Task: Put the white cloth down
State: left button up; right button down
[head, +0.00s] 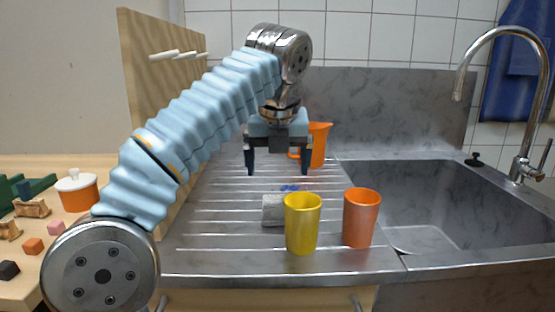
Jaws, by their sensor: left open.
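A white-grey cloth (272,210) lies on the ribbed metal drainboard (215,228), partly hidden behind a yellow cup (302,224). My left gripper (279,170) is open with its fingers pointing down. It is above the drainboard, behind the cloth in the view, and nothing shows between its fingers. My right gripper is not in view.
An orange cup (361,218) stands right of the yellow cup. An orange jug (319,145) stands behind my left gripper. The sink (440,200) with a tall tap (535,120) is at the right. An orange pot (77,190) and small blocks lie on the wooden counter at left.

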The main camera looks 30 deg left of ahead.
pick_arm(q)
jog(key=shift+o, duration=0.2)
jog(key=shift+a+r, duration=0.15)
jog(key=shift+r, duration=0.75)
send_over(277, 200)
jog(key=s+d, duration=0.1)
jog(key=s, duration=0.2)
jog(key=f, duration=0.7)
jog(key=shift+w+f, duration=0.2)
jog(key=shift+f, duration=0.05)
jog(key=shift+w+x, duration=0.15)
jog(key=shift+x, duration=1.2)
jog(key=shift+w+x, duration=0.1)
jog(key=shift+x, duration=1.3)
jog(key=shift+d+r, duration=0.1)
jog(key=shift+r, duration=0.05)
jog(key=c, duration=1.2)
notch_tip(277, 200, up, 9)
jog(key=shift+f, duration=0.2)
jog(key=shift+r, duration=0.65)
